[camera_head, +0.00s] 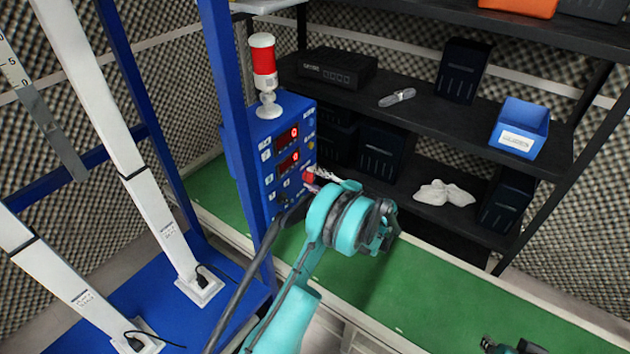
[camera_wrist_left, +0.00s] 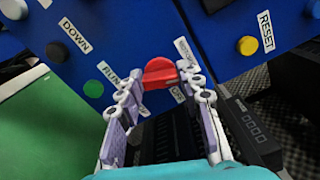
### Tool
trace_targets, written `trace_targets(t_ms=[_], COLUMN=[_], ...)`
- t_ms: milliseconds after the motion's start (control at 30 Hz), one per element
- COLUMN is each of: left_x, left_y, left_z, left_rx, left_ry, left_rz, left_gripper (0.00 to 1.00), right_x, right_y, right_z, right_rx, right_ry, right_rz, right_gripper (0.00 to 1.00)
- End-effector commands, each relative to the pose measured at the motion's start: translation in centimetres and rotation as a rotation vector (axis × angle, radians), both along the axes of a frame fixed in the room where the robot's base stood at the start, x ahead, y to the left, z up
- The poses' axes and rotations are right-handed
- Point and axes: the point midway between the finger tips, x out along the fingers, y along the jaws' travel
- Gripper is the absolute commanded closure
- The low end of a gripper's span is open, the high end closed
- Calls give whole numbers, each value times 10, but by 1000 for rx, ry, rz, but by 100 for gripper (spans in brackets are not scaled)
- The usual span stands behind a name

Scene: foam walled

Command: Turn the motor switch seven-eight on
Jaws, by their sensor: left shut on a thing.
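The blue control box (camera_head: 262,165) carries two red number displays, small buttons and a red switch knob (camera_head: 309,174) low on its right side. My left gripper (camera_head: 322,182) reaches the box from the front right. In the left wrist view its two fingers (camera_wrist_left: 160,84) are shut on the red knob, one at each side. The fingers hide part of the labels.
Beside the knob are a green button (camera_wrist_left: 93,89), a black DOWN button (camera_wrist_left: 57,52) and a yellow RESET button (camera_wrist_left: 247,45). A red-and-white beacon (camera_head: 264,70) stands on the box. Dark shelves (camera_head: 425,115) with bins stand behind. A blue post (camera_head: 228,100) stands close left.

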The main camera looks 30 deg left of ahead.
Motion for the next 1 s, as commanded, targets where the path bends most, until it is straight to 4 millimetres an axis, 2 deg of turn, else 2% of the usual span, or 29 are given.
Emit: trace_targets(t_ms=[200,500,1000], left_x=[-1,-1,-1], left_y=[0,0,0], left_z=[-1,-2,-2], left_rx=[-15,-26,-30], left_ry=[-166,-315,-367], left_rz=[1,1,1], left_gripper=[93,93,93], right_x=[0,0,0], right_y=[0,0,0], right_z=[-1,-1,-1], right_rx=[0,0,0], right_ry=[0,0,0], right_rz=[0,0,0], right_gripper=[72,72,72])
